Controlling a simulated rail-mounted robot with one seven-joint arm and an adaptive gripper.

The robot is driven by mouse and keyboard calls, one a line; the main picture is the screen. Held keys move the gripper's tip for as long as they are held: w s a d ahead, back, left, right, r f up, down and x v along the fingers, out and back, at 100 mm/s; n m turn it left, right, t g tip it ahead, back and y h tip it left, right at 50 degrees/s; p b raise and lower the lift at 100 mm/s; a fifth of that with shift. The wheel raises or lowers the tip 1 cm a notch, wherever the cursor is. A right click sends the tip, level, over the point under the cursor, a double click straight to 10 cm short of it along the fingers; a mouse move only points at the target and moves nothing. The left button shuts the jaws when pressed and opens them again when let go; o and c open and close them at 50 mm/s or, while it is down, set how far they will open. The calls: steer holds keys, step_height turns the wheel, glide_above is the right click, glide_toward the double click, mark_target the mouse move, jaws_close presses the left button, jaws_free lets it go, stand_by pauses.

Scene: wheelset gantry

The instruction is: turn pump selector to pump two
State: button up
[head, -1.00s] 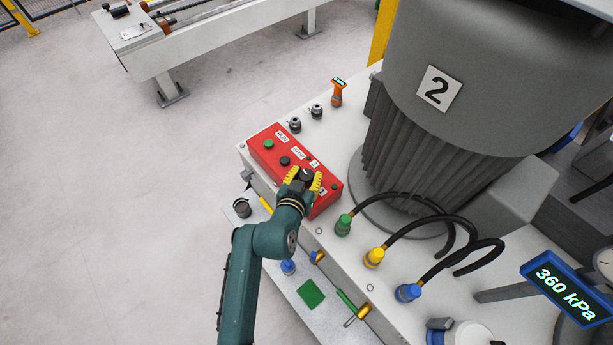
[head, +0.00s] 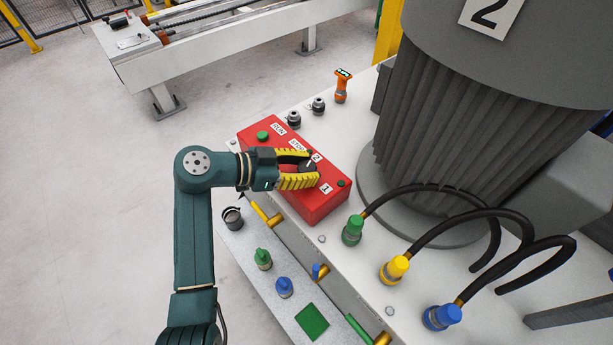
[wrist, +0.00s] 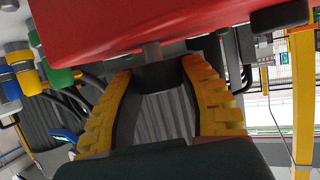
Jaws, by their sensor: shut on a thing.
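The pump selector is a black knob (head: 307,165) on the red control box (head: 318,207), between the labels 2 (head: 316,156) and 1 (head: 326,188). My gripper (head: 311,167) reaches in from the left, its yellow fingers shut on the knob from either side. In the wrist view the dark knob (wrist: 160,76) and its short shaft show between the fingertips, close against the red box (wrist: 110,28). The fingers partly cover the knob in the head view, and I cannot read clearly where its pointer stands.
The green RUN button (head: 262,136) is on the same box, beyond my gripper. Green, yellow and blue hose couplings (head: 396,269) stand to the right. A large grey motor (head: 450,120) rises behind. A lower shelf (head: 280,310) holds loose caps and a dark cup (head: 232,217).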

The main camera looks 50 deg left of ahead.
steer(key=m+g+h+b, duration=0.2)
steer(key=m+h+b, duration=0.1)
steer(key=m+g+h+b, duration=0.1)
steer(key=shift+f+m, duration=0.25)
steer(key=shift+m, duration=0.15)
steer(key=shift+g+h, duration=0.3)
steer(key=shift+g, duration=0.1)
steer(key=o, duration=1.2)
steer(key=shift+d, duration=0.1)
steer(key=shift+r, duration=0.15)
steer(key=shift+s+a+r, duration=0.1)
steer(key=shift+a+r, duration=0.05)
steer(key=shift+a, duration=0.1)
steer(key=v, duration=1.1)
steer(key=shift+s+a, duration=0.2)
steer(key=shift+s, duration=0.05)
